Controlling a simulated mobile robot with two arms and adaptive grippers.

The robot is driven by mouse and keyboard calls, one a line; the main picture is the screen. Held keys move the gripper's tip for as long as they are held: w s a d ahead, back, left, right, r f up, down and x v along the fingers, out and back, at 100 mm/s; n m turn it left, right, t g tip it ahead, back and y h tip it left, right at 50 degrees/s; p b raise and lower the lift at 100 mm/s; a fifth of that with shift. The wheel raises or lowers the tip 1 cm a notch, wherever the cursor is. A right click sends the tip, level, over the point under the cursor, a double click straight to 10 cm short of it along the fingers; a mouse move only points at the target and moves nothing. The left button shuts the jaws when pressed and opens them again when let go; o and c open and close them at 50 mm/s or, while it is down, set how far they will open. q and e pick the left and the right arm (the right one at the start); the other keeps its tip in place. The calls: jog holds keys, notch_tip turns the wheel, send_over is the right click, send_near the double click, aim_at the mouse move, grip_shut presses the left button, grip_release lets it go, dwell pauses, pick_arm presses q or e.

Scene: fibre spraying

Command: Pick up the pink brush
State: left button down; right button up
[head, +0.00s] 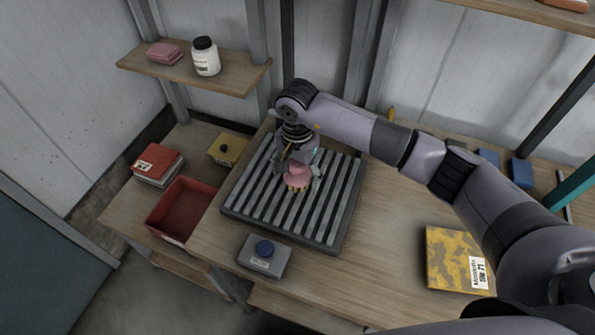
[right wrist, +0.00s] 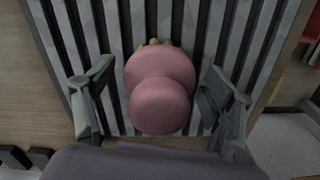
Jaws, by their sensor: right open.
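The pink brush (head: 297,175) stands on the dark slatted rack (head: 335,215) in the middle of the workbench, its rounded pink top toward my gripper. My right gripper (head: 298,168) is directly above it, with its fingers on either side. In the right wrist view the pink brush (right wrist: 160,88) fills the middle between the two open fingers (right wrist: 158,108), with a visible gap on each side. A little of its yellowish bristles shows at its far edge. My left gripper is not in view.
A red tray (head: 180,208), a stack of red and white items (head: 157,163) and a yellow box (head: 226,149) sit left of the rack. A grey box with a blue knob (head: 263,257) stands in front. A yellow patterned package (head: 455,259) lies right. Bare wood (head: 385,240) lies between.

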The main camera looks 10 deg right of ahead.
jog(key=shift+c, duration=0.3)
jog(key=c, duration=1.2)
jog(key=shift+r, duration=0.15)
notch_tip(320, 180, up, 20)
jog(key=b, duration=0.4)
